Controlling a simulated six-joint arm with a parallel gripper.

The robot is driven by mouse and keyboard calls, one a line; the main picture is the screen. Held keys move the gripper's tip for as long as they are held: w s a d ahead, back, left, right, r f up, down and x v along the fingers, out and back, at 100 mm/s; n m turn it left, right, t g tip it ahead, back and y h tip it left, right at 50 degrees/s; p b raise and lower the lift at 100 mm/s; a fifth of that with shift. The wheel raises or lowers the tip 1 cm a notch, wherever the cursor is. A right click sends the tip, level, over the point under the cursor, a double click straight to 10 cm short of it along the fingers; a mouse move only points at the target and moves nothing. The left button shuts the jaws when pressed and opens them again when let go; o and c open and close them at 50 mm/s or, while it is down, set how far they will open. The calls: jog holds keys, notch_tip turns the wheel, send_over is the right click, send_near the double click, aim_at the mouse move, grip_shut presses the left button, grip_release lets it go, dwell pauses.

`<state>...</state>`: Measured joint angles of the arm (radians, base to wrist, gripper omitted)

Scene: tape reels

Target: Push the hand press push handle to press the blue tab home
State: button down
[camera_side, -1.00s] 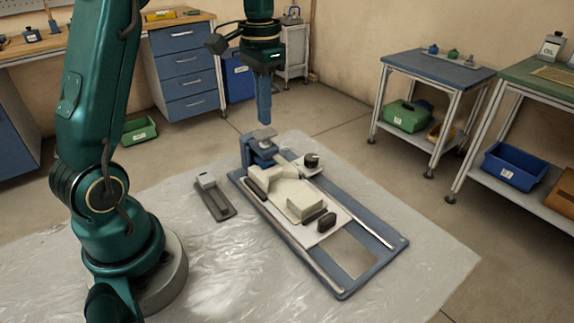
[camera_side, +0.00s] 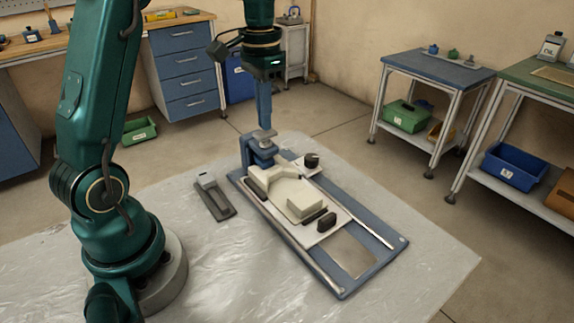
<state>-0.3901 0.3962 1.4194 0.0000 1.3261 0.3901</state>
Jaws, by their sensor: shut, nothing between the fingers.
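The hand press (camera_side: 259,155) is a blue block at the far left end of a long blue base plate (camera_side: 375,268). Its push handle (camera_side: 264,136) is a small pale grey pad on top. My gripper (camera_side: 264,126) is shut and empty, pointing straight down right over the handle. Its tips appear to meet the pad, but I cannot tell whether they touch it. A beige body (camera_side: 306,204) sits on the plate in front of the press. I cannot make out the blue tab; the press may hide it.
A small grey tool with a pale block (camera_side: 215,196) lies left of the plate. Dark knobs stand on the plate's fixture, at the right front (camera_side: 325,222) and at the back (camera_side: 311,160). The plastic-covered table is clear around them.

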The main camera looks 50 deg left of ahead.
jog(key=shift+f, duration=1)
dwell(5.2)
jog(key=shift+r, duration=3.55)
